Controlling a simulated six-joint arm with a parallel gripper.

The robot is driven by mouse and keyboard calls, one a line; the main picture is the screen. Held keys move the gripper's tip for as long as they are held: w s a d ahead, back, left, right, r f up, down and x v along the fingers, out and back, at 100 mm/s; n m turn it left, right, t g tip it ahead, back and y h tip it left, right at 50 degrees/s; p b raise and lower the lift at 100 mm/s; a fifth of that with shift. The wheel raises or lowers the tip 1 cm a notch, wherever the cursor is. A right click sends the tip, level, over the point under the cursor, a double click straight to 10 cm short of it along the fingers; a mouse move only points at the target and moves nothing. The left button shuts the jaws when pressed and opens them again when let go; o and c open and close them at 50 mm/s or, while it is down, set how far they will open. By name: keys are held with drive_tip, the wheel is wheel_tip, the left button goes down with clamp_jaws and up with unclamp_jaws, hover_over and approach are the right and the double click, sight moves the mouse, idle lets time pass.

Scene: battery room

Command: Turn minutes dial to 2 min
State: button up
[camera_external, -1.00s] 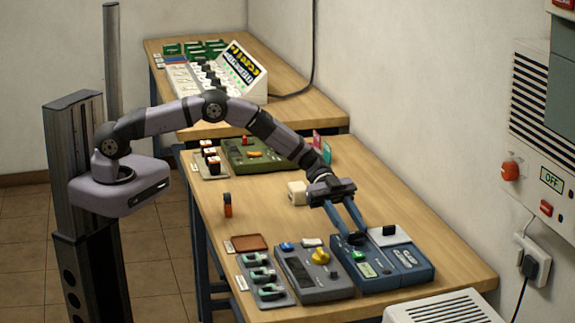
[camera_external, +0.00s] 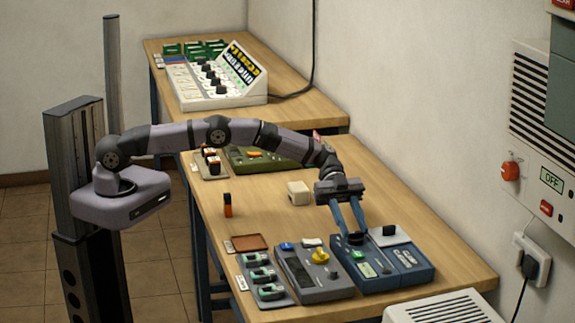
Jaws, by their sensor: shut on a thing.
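A blue device (camera_external: 388,282) with a lit green display (camera_external: 366,270) stands near the front right of the table. My gripper (camera_external: 355,235) points down at its back left part, with its two blue fingers around a small dark knob (camera_external: 355,239). The fingers are shut on this knob. It looks like the dial, but its markings and pointer are too small to read, so I cannot tell its setting. The fingers partly hide it.
A grey device (camera_external: 322,287) with a yellow knob (camera_external: 320,257) stands just left. A white plate with a black block (camera_external: 389,231) lies behind the blue device. A cream block (camera_external: 299,193) and an orange-and-black item (camera_external: 228,205) stand farther back. The table's middle is mostly clear.

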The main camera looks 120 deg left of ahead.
drive_tip(key=shift+r, duration=0.2)
drive_tip(key=o, duration=1)
drive_tip(key=shift+o, duration=0.2)
drive_tip(key=shift+f, duration=0.1)
drive_tip(key=b+v, duration=0.1)
drive_tip(key=v, duration=0.6)
drive_tip(key=shift+s+a, duration=0.1)
